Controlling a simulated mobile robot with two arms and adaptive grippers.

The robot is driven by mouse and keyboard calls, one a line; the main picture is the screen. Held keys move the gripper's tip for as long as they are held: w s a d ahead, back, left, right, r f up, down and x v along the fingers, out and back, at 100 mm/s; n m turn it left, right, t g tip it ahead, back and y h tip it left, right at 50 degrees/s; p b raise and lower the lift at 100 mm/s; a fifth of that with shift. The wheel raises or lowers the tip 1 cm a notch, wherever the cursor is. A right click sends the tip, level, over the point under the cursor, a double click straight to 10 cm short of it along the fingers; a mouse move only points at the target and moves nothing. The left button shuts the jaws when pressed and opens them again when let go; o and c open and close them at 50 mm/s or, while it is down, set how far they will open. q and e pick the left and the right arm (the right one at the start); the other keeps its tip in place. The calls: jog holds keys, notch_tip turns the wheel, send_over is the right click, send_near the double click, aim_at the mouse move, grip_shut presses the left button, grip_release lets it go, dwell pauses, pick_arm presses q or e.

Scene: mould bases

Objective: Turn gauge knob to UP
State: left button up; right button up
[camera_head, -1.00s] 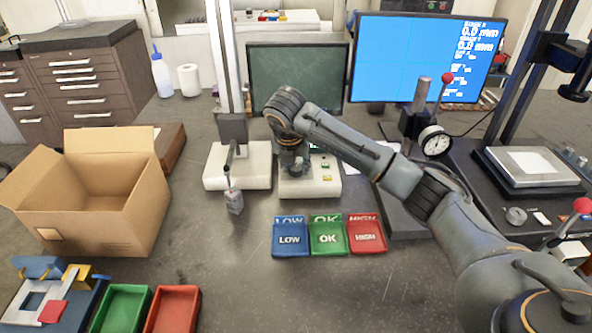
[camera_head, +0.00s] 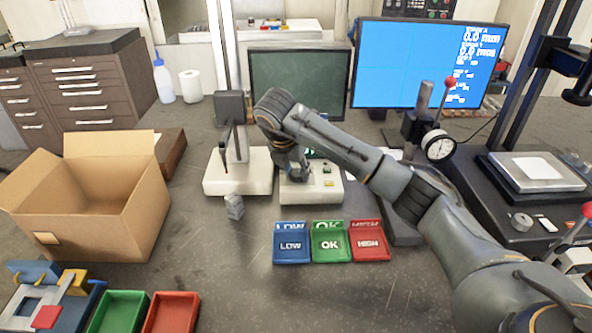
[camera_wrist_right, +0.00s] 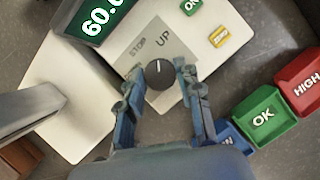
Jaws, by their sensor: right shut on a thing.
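The gauge knob (camera_wrist_right: 159,74) is a round dark dial on the gauge's control box (camera_head: 325,187). Its light pointer mark points roughly at the printed UP label (camera_wrist_right: 164,37); a STOP label (camera_wrist_right: 138,46) is to its left. My right gripper (camera_wrist_right: 164,85) is shut on the knob, with one blue finger at each side. In the head view the right gripper (camera_head: 292,172) is over the box and its arm hides the knob. My left gripper is not in view.
Blue LOW (camera_head: 291,257), green OK (camera_head: 331,254) and red HIGH (camera_head: 370,254) trays lie in front of the box. An open cardboard box (camera_head: 110,220) stands left. A dial gauge (camera_head: 438,146) stands right. The lit display (camera_wrist_right: 97,17) starts with 60.

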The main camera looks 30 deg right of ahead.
jog(key=o, duration=1.2)
jog(key=shift+c, duration=0.2)
jog(key=v, duration=1.2)
jog(key=shift+f, duration=0.1)
